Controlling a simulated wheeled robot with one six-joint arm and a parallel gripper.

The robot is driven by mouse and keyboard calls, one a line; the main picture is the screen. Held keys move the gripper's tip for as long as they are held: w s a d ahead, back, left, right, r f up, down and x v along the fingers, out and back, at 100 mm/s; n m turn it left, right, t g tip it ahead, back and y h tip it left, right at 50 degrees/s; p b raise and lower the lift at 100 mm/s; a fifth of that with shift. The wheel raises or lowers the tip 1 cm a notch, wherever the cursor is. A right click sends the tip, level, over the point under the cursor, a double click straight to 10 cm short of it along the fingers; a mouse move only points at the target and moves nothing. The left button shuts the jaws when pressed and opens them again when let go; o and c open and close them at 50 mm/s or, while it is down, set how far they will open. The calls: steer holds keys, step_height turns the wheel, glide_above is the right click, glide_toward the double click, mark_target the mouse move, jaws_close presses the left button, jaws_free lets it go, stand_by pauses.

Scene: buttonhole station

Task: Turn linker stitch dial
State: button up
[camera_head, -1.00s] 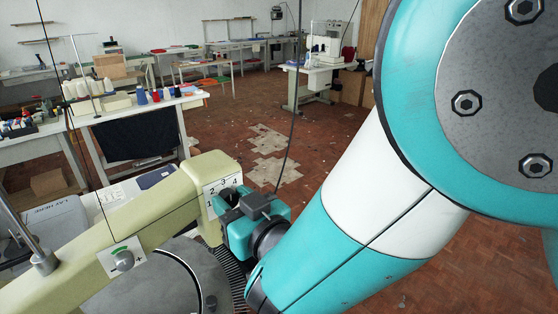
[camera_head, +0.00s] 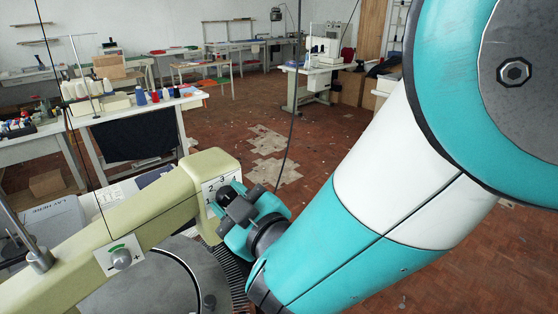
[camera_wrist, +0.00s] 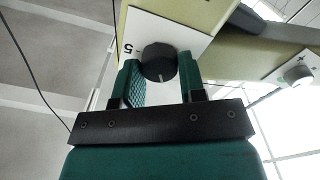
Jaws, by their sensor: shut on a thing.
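The stitch dial (camera_wrist: 159,60) is a round dark knob with a pale line on its rim. It sits on a white number plate (camera_wrist: 140,28) at the end of the cream machine arm (camera_head: 150,205). My gripper (camera_head: 236,208) is shut on the dial. In the wrist view one green finger is on each side of the knob, and the pale line points down toward the palm. A 5 shows left of the knob there. In the head view the gripper hides most of the dial and some of the numbers.
A second small knob (camera_head: 121,258) with a green arc and a plus mark is on the side of the machine arm. A grey round plate (camera_head: 150,285) with a toothed edge lies below. A table with thread cones (camera_head: 150,98) stands behind, with open brick floor to the right.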

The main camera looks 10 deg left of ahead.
steer(key=shift+n, duration=1.3)
steer(key=o, duration=0.9)
steer(key=shift+s, duration=0.1)
